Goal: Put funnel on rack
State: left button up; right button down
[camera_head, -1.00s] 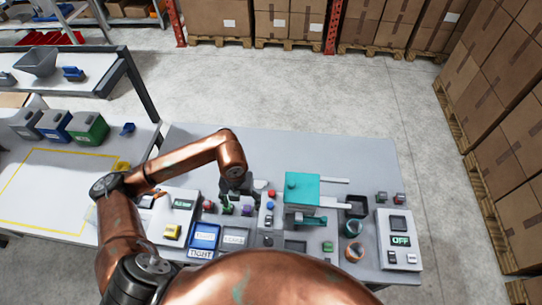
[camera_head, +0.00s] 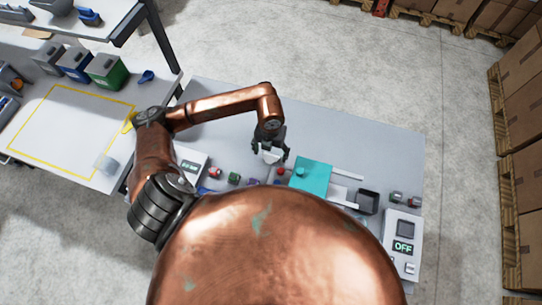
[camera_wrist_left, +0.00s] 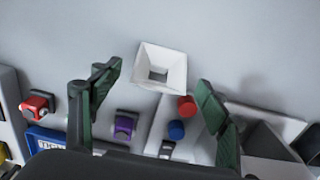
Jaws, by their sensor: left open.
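The funnel (camera_wrist_left: 174,64) is white with a square flared mouth and a dark central opening. In the left wrist view it lies between and just beyond my open fingertips, with no contact visible. In the head view the funnel (camera_head: 272,156) shows as a pale shape just under my left gripper (camera_head: 270,146), at the back side of the button row. My left gripper also shows in the left wrist view (camera_wrist_left: 159,76), its two green-padded fingers spread wide and empty. My right gripper is not seen. I cannot tell which structure is the rack.
A teal dispenser block (camera_head: 311,177) stands right of the gripper. Red (camera_wrist_left: 187,106), blue (camera_wrist_left: 176,130) and purple (camera_wrist_left: 124,126) buttons lie close to the fingers. An OFF panel (camera_head: 403,235) is at the right. Bins (camera_head: 105,69) stand on the left table. The grey tabletop behind is clear.

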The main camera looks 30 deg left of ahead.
pick_arm(q)
jog(key=shift+f, duration=1.1)
jog(key=shift+c, duration=0.7)
jog(key=c, duration=1)
